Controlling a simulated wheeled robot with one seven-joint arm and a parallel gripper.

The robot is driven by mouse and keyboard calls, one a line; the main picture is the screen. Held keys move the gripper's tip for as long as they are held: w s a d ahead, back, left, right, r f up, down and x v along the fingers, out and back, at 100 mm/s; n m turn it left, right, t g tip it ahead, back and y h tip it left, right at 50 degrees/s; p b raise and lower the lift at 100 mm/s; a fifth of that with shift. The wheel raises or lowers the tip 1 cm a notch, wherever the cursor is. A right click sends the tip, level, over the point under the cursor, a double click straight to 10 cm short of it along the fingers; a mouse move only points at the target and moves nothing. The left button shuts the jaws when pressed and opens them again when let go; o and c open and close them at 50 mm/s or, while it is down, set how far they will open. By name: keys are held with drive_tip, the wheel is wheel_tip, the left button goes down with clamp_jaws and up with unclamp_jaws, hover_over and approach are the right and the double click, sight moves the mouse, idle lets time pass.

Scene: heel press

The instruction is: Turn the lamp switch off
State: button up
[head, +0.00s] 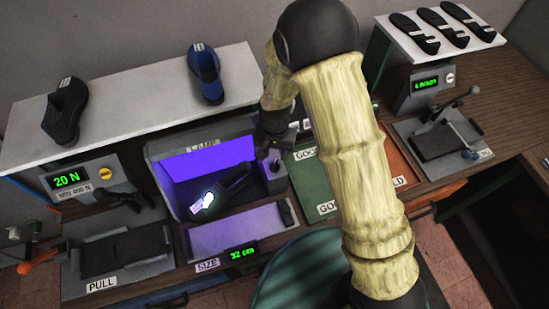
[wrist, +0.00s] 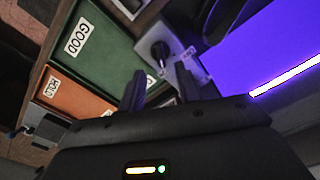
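The lamp box (head: 205,160) glows violet inside, so the lamp is lit; its purple interior also shows in the wrist view (wrist: 255,55). The lamp switch is a dark knob on a small grey block (head: 273,184) at the box's right side. In the wrist view the switch knob (wrist: 160,52) lies just beyond my fingertips, roughly between their lines. My gripper (wrist: 159,82) is open, with nothing between its two dark fingers. In the head view my gripper (head: 275,138) hangs above the switch, partly hidden by my arm. I see no contact with the switch.
A dark shoe (head: 237,183) with a brightly glowing tag lies in the lamp box. A green GOOD tray (head: 308,175) and an orange tray (head: 400,160) are to the right. A white shelf (head: 140,95) with shoes stands behind. A grey size plate (head: 235,228) is in front.

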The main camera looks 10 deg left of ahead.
sight(275, 164)
drive_tip(key=shift+f+p, duration=0.9)
drive_tip(key=shift+f, duration=1.9)
clamp_jaws()
